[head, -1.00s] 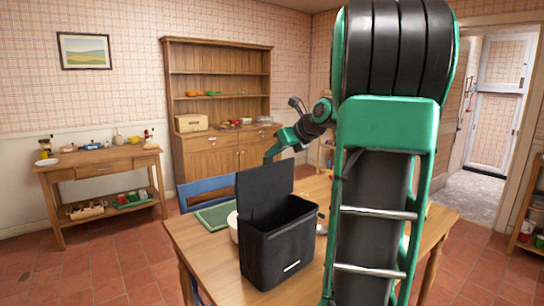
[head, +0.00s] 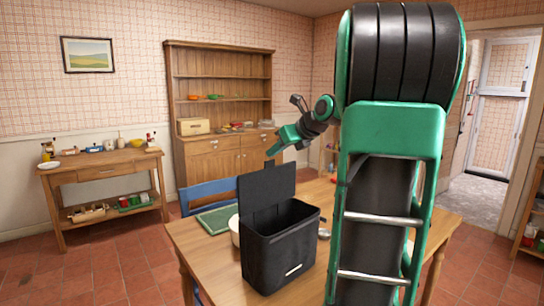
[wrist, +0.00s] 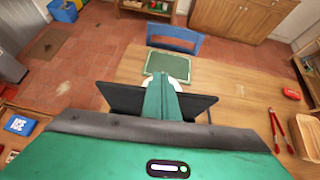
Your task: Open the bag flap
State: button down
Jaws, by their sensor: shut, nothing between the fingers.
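The black bag (head: 279,250) stands upright on the wooden table, with its top open. Its flap (head: 266,184) stands up from the far side of the opening. In the wrist view the flap (wrist: 125,99) shows as a dark panel behind my gripper. My gripper (head: 270,153) is shut and empty, above and just beyond the flap's top edge in the head view. In the wrist view the green fingers (wrist: 163,82) are together. Whether they touch the flap cannot be told.
The table (head: 190,247) also bears a green mat (wrist: 175,63), a white bowl (head: 233,229) partly behind the bag, red tongs (wrist: 277,130) and a wooden box (wrist: 306,137). A blue chair (wrist: 175,37) stands at the table's far side.

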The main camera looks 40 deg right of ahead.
jog(key=v, duration=1)
jog(key=shift+s, duration=0.25)
jog(key=s+a+f+n+g, duration=0.3)
jog(key=a+f+n, duration=0.3)
jog(key=f+n, duration=0.15)
jog(key=s+a+f+n+g, duration=0.2)
jog(key=a+f+n, duration=0.3)
jog(key=f+n, duration=0.25)
jog(key=s+a+f+n+g, duration=0.3)
jog(key=s+a+f+n, duration=0.1)
jog(key=s+f+n, duration=0.2)
jog(key=s+a+f+n+g, duration=0.3)
jog(key=s+a+f+n, duration=0.2)
jog(key=s+f+n, duration=0.2)
jog(key=s+n, duration=0.2)
jog(key=s, duration=0.1)
jog(key=shift+s+f+y, duration=0.25)
jog(key=shift+s+y, duration=0.05)
jog(key=shift+y, duration=0.1)
jog(key=shift+a, duration=0.1)
